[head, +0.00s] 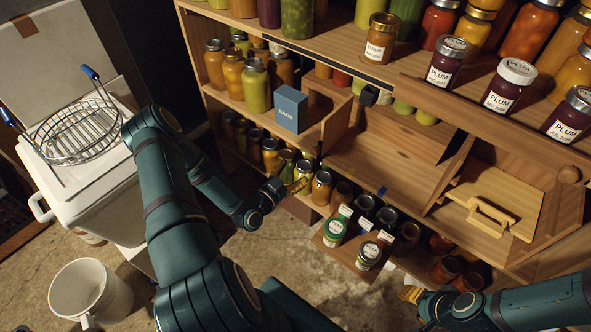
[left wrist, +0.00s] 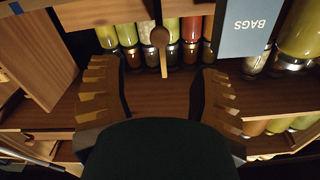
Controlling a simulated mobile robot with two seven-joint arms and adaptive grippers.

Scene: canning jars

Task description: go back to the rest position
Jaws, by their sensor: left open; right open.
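My left arm reaches in from the left, and my left gripper (head: 290,187) is in front of the lower shelves, close to the jars there. In the left wrist view my left gripper (left wrist: 158,90) has its two fingers wide apart, with nothing held between them. Beyond them are a wooden shelf and a row of jars. My right gripper (head: 412,294) is low at the right, its fingers partly cut off from clear view by its own body. It is open, and I see nothing held in it.
The wooden shelf unit holds many jars. A wire basket (head: 77,134) sits on a white cooler (head: 75,180); a white bucket (head: 90,292) is on the floor.

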